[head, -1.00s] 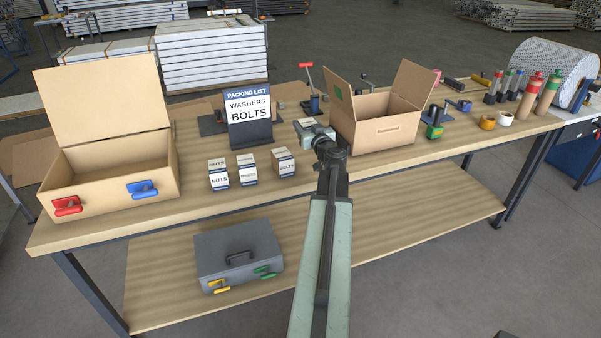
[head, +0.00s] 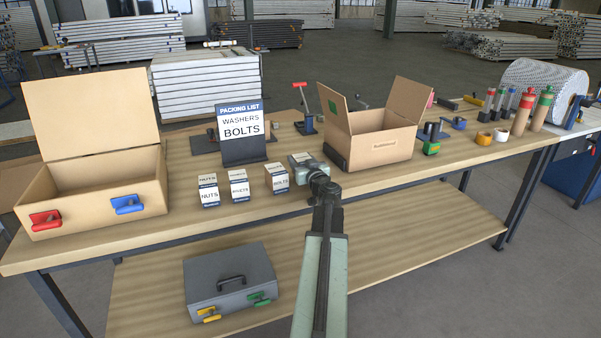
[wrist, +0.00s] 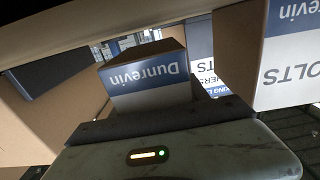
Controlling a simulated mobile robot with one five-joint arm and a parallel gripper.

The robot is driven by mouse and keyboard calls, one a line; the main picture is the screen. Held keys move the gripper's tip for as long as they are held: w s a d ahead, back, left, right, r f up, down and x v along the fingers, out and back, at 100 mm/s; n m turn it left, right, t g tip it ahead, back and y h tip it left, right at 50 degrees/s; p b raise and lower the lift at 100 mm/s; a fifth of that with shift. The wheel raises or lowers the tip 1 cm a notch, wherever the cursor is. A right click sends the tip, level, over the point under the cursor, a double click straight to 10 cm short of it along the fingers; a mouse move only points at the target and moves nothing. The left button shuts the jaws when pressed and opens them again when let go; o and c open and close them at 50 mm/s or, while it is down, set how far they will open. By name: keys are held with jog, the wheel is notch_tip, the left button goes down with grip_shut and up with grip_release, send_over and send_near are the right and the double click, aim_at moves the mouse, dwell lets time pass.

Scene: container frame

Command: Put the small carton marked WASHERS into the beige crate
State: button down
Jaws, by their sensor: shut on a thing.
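My gripper (head: 305,163) is just right of the carton marked BOLTS (head: 277,178). In the wrist view my gripper (wrist: 155,108) is shut on a small carton (wrist: 150,78) with a blue Dunrevin band, upside down in the picture. Its product word is hidden. The open beige crate (head: 100,208), with red and blue latches, stands at the left of the bench, lid up. A carton marked NUTS (head: 208,192) and a middle carton (head: 239,187), its word too small to read surely, stand between crate and gripper.
The packing list sign (head: 241,135), reading WASHERS and BOLTS, stands behind the cartons. An open cardboard box (head: 385,147) is right of my gripper. A grey case (head: 229,284) lies on the lower shelf. Rolls and bottles fill the bench's right end.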

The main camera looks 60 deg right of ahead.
jog(key=shift+f+b, duration=0.3)
jog(key=shift+f, duration=0.65)
jog(key=shift+r, duration=0.25)
jog(key=shift+f, duration=0.2)
jog(key=c, duration=0.6)
grip_release()
jog(key=shift+s+a, duration=0.1)
